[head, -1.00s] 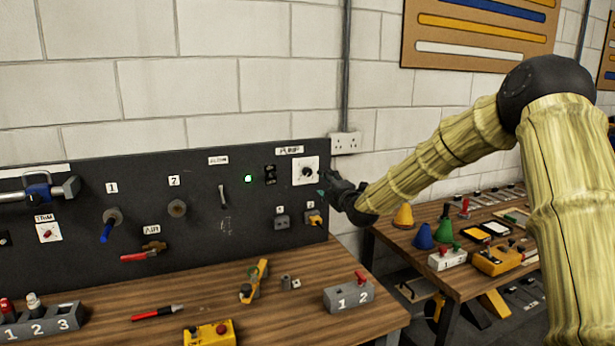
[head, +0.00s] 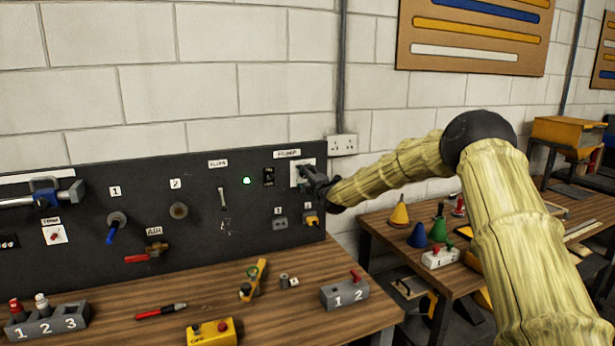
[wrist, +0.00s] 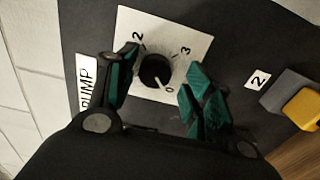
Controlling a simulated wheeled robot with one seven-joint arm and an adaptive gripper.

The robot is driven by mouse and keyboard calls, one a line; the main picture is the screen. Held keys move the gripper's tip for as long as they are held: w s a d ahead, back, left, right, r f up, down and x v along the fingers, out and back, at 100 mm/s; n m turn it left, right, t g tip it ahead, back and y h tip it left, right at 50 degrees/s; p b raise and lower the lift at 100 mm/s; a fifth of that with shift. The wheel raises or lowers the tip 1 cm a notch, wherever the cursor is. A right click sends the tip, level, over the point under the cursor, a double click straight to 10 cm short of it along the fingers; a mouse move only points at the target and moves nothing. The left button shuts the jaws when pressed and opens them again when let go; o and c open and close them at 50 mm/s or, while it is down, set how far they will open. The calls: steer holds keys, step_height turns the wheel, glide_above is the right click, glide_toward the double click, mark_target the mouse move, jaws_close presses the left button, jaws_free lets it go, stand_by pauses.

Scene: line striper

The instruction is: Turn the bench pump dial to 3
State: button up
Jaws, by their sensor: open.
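The pump dial (wrist: 155,70) is a round black knob on a white square plate (wrist: 190,35), with numbers around it. In the wrist view 2 and 3 are readable, and a light pointer mark on the knob faces the character at the plate's lower edge, which looks like 0. My gripper (wrist: 160,88) is open, its green-padded fingers on either side of the knob. I cannot tell whether either finger touches it. In the head view my gripper (head: 308,176) is at the plate (head: 296,166) and hides most of the dial.
A black panel (head: 80,240) carries a lit green lamp (head: 247,181), switches and valves. A socket with a yellow plug (head: 312,219) sits below the dial. A wall socket (head: 342,145) is at right.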

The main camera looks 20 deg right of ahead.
steer(key=shift+s+d+r, duration=0.15)
steer(key=shift+s+r, duration=0.1)
steer(key=shift+r, duration=0.1)
steer(key=shift+w+f, duration=0.1)
steer(key=shift+c, duration=1.4)
steer(key=shift+d, duration=0.15)
steer(key=c, duration=0.7)
steer(key=shift+f+b, duration=0.2)
steer(key=shift+b, duration=0.1)
steer(key=shift+c, duration=0.4)
